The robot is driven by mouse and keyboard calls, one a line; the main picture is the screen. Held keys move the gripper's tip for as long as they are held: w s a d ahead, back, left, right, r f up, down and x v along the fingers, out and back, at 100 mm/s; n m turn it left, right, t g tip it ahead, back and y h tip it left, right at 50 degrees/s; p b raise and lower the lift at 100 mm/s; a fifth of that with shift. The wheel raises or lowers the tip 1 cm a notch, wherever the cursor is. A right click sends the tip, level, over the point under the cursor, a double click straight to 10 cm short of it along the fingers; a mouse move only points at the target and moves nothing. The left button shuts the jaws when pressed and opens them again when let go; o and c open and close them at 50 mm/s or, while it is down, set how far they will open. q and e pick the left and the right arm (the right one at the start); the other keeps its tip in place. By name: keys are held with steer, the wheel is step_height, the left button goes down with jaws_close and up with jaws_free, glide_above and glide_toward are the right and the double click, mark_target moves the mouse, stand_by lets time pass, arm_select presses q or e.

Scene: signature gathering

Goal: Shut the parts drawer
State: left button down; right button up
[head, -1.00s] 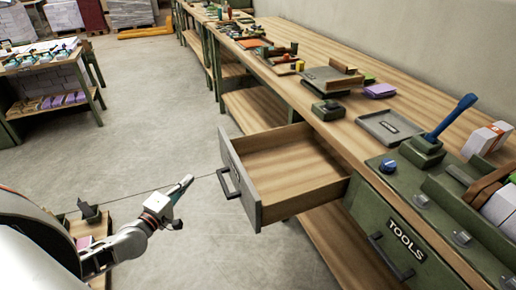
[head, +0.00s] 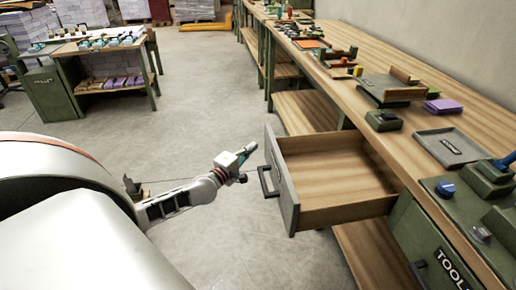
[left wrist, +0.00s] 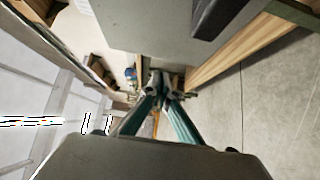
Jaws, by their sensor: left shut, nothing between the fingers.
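The parts drawer (head: 335,178) stands pulled out from the workbench on the right in the head view. It is open and its wooden inside looks empty. Its grey front (head: 283,188) carries a dark bar handle (head: 267,181) that faces left. My left gripper (head: 250,148) is shut and empty, just left of the drawer front and a little above the handle in the picture. A small gap shows between them. In the left wrist view the shut fingers (left wrist: 158,85) point toward a grey panel (left wrist: 165,25), perhaps the drawer front. My right gripper is not in view.
The workbench (head: 350,97) bears a grey tray (head: 450,146), a purple block (head: 442,106) and several tools. A green drawer marked TOOLS (head: 435,250) is beside the open one. Another table (head: 100,48) stands at the back left. The floor (head: 205,100) between is clear.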

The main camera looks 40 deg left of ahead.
mark_target(336, 137)
arm_select(q)
steer(key=w+d, duration=0.6)
steer(key=w, duration=0.1)
steer(key=w+d, duration=0.4)
steer(key=shift+w+r, duration=0.25)
steer(key=w+d, duration=0.2)
steer(key=w+d+b, duration=0.1)
steer(key=w+d, duration=0.2)
steer(key=w+d+f+b, duration=0.1)
steer(key=w+d, duration=0.1)
steer(key=w, duration=0.1)
steer(key=shift+w+d, duration=0.2)
steer(key=shift+w, duration=0.05)
steer(key=w+d+b, duration=0.1)
steer(key=w+d, duration=0.1)
steer(key=w+d+b, duration=0.1)
steer(key=w, duration=0.1)
steer(key=shift+w+d+r, duration=0.15)
steer(key=shift+w+d, duration=0.15)
steer(key=shift+d, duration=0.1)
steer(key=shift+w+d+r, duration=0.15)
steer(key=shift+w+d, duration=0.2)
steer(key=shift+w, duration=0.1)
steer(key=shift+r, duration=0.3)
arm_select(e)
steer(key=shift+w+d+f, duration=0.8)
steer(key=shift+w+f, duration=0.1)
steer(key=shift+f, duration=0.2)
